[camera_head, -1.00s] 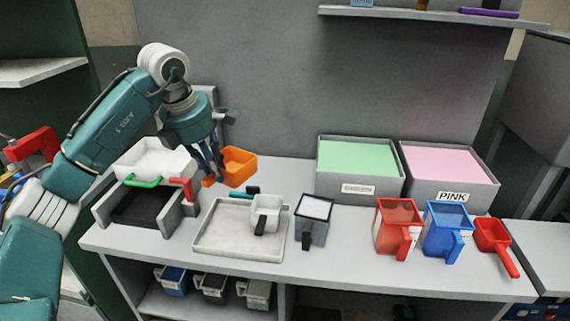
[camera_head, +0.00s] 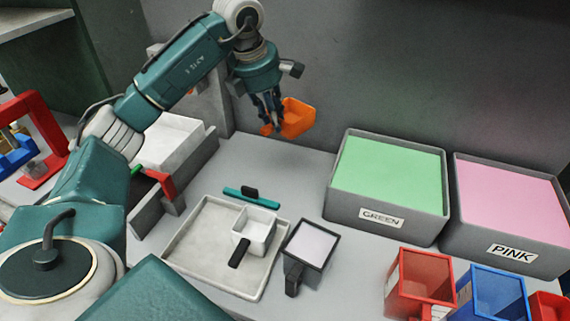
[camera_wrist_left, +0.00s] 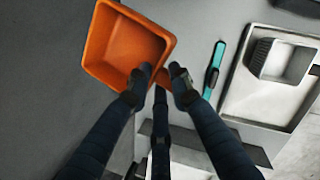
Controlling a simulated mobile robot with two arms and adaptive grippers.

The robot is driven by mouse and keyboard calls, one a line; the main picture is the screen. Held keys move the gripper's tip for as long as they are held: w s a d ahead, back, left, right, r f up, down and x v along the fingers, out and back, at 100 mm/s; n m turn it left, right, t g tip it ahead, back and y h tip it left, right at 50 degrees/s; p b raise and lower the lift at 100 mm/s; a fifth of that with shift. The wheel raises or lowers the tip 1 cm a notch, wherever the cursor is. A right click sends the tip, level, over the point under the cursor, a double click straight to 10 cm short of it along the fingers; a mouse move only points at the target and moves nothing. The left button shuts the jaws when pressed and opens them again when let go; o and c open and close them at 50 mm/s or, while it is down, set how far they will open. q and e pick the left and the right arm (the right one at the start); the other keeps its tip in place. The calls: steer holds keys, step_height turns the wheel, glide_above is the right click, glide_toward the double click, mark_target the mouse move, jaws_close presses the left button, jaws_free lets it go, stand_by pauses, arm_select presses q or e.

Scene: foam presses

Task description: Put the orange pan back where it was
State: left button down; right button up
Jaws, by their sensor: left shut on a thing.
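The orange pan (camera_head: 298,118) is a small square scoop, held above the back of the counter near the grey back wall. My left gripper (camera_head: 272,128) is shut on the pan's handle side and keeps it tilted in the air. In the left wrist view the orange pan (camera_wrist_left: 128,46) hangs beyond the fingertips of my left gripper (camera_wrist_left: 158,85), its open side facing the camera. The fingers cover most of its handle. My right gripper is in neither view.
A grey tray (camera_head: 190,265) with a white pan (camera_head: 259,228) and a teal-handled tool (camera_head: 250,196) lie in front. A black-rimmed pan (camera_head: 311,243), green bin (camera_head: 386,175), pink bin (camera_head: 508,200), red pitcher (camera_head: 420,280) and blue pitcher (camera_head: 490,295) stand rightward.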

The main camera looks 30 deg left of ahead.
arm_select(q)
step_height(320, 180, down, 17)
steer(key=p, duration=0.2)
steer(key=shift+s+r+p, duration=0.1)
steer(key=shift+r+p, duration=0.05)
steer(key=shift+p, duration=0.25)
steer(key=shift+a, duration=0.1)
steer(key=shift+f, duration=0.2)
steer(key=shift+f+b, duration=0.15)
steer(key=shift+b, duration=0.15)
steer(key=c, duration=1.6)
jaws_free()
steer(key=shift+o, duration=0.2)
steer(key=shift+r, duration=0.2)
